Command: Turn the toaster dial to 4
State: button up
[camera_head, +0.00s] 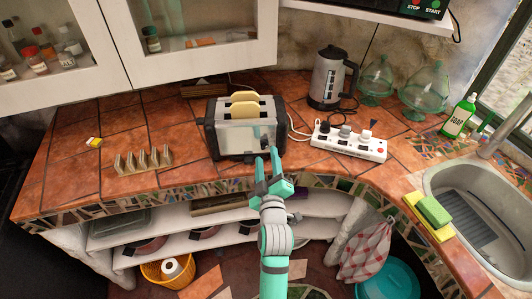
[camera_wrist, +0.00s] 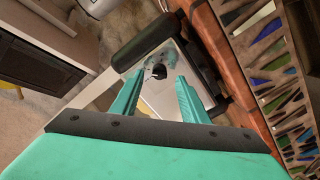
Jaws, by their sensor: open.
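In the wrist view, the toaster's shiny side (camera_wrist: 166,103) shows a black dial (camera_wrist: 159,71). The numbers around the dial are too small to read. My gripper (camera_head: 267,164) is in front of the toaster's lower right side, at the counter's front edge. In the wrist view, my gripper (camera_wrist: 161,79) is open and empty, its fingers pointing toward the dial with one on each side of it. I cannot tell whether they touch it.
A white power strip (camera_head: 348,142) lies right of the toaster, with a kettle (camera_head: 327,80) behind it. A toast rack (camera_head: 143,162) stands to the left. A soap bottle (camera_head: 459,117) and sink are at the right.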

aim_at(265, 145)
jog(key=shift+w+a, duration=0.15)
jog(key=shift+w, duration=1.45)
grip_shut()
